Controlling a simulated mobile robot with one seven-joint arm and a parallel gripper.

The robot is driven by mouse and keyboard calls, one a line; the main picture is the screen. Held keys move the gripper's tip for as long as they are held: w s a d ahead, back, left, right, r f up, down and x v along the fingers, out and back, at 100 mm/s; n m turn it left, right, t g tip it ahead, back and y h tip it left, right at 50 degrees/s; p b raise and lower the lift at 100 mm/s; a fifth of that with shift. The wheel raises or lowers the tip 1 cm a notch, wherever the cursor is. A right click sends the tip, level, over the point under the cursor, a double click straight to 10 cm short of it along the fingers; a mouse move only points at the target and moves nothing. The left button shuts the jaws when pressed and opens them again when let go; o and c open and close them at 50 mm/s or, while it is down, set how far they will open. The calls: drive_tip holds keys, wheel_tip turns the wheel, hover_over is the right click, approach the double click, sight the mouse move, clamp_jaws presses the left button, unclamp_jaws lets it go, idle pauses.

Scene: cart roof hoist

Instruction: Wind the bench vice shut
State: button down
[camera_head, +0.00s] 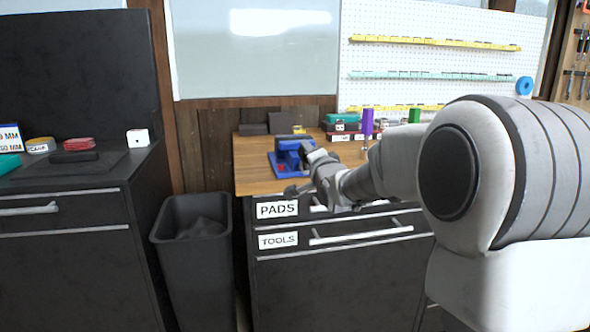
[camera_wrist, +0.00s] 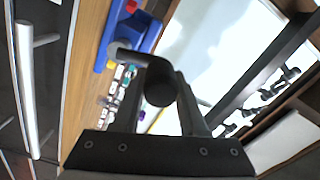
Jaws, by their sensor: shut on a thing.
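The blue bench vice (camera_head: 287,160) stands on the wooden bench top near its front left corner. In the wrist view its blue body (camera_wrist: 148,38) shows at the top, with small red and yellow parts. A dark handle with a rounded end (camera_wrist: 160,82) lies between the fingers of my gripper (camera_wrist: 162,95), which is shut on it. In the head view my gripper (camera_head: 298,188) is at the front of the vice, just beyond the bench edge. My wrist hides part of the vice there, and how far apart its jaws stand is unclear.
The wooden bench top (camera_head: 252,180) carries a purple block (camera_head: 368,122), a green block (camera_head: 414,116) and small boxes. Below are drawers labelled PADS (camera_head: 277,210) and TOOLS (camera_head: 278,240). A black bin (camera_head: 195,260) stands left, beside a dark cabinet (camera_head: 65,250).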

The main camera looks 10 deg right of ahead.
drive_tip(key=d+f, duration=0.3)
drive_tip(key=d, duration=0.2)
drive_tip(key=shift+d+f, duration=0.2)
drive_tip(key=shift+f, duration=0.05)
drive_tip(key=shift+s, duration=0.1)
drive_tip(key=a+f+b, duration=0.3)
drive_tip(key=f+b, duration=0.1)
drive_tip(key=f, duration=0.3)
drive_tip(key=shift+w+a+f+b, duration=0.25)
drive_tip(key=shift+a+f+b, duration=0.05)
drive_tip(key=shift+f+b, duration=0.05)
idle(0.9)
